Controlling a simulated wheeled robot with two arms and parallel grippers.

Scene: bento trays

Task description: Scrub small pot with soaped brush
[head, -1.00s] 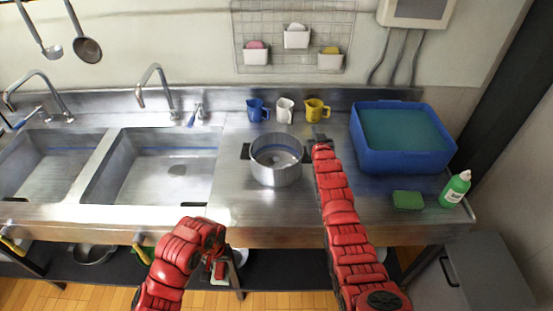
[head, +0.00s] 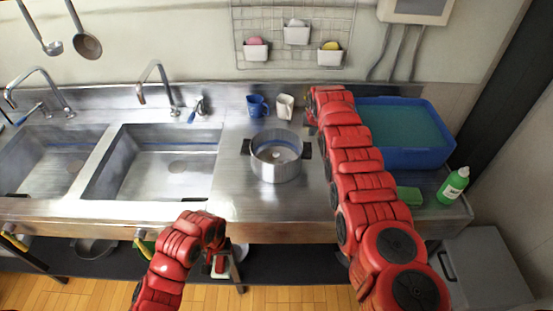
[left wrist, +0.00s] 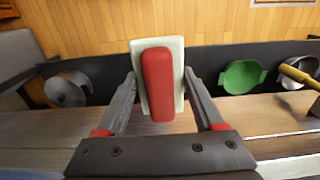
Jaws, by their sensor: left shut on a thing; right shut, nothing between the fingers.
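The small pot (head: 276,170), silver with two dark side handles, stands upright on the steel counter right of the sinks. My left gripper (head: 219,260) hangs low in front of the counter edge. In the left wrist view it is shut on the brush (left wrist: 158,85), which has a red handle over a pale block. Whether there is soap on the brush cannot be seen. My right gripper (head: 310,112) is at the back of the counter, right of and beyond the pot, apart from it; its fingers are mostly hidden by the arm, and nothing shows in them.
Blue (head: 257,106) and white (head: 285,106) cups stand behind the pot. A blue tub (head: 420,158), green sponge (head: 409,196) and green bottle (head: 453,186) are at the right. Two sinks lie left. A shelf under the counter holds a green bowl (left wrist: 242,77). Counter in front of the pot is clear.

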